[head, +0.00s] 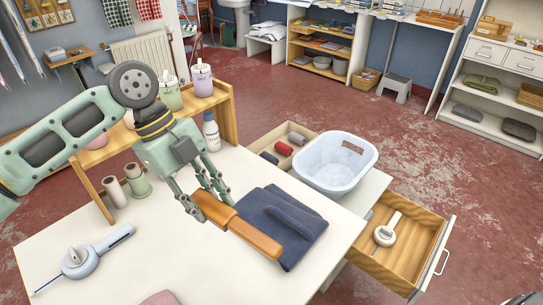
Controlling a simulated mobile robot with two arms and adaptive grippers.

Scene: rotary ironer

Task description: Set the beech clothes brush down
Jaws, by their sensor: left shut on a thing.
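The beech clothes brush (247,231) is a long piece of brown and orange-tan wood. My left gripper (208,204) is shut on its left, darker end. The brush slants down to the right, in front of the folded navy cloth (298,214) on the white table (150,250). Its lower right end overlaps the cloth's left part in the picture. I cannot tell whether the brush touches the cloth or table. Its underside is hidden. My right gripper is not in view.
A white basin (335,165) stands right of a box with rolls (283,149). An open wooden drawer (415,235) holds a white device (387,230). A grey-blue device (80,262) and spools (115,191) lie left. A wooden shelf (215,105) stands behind.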

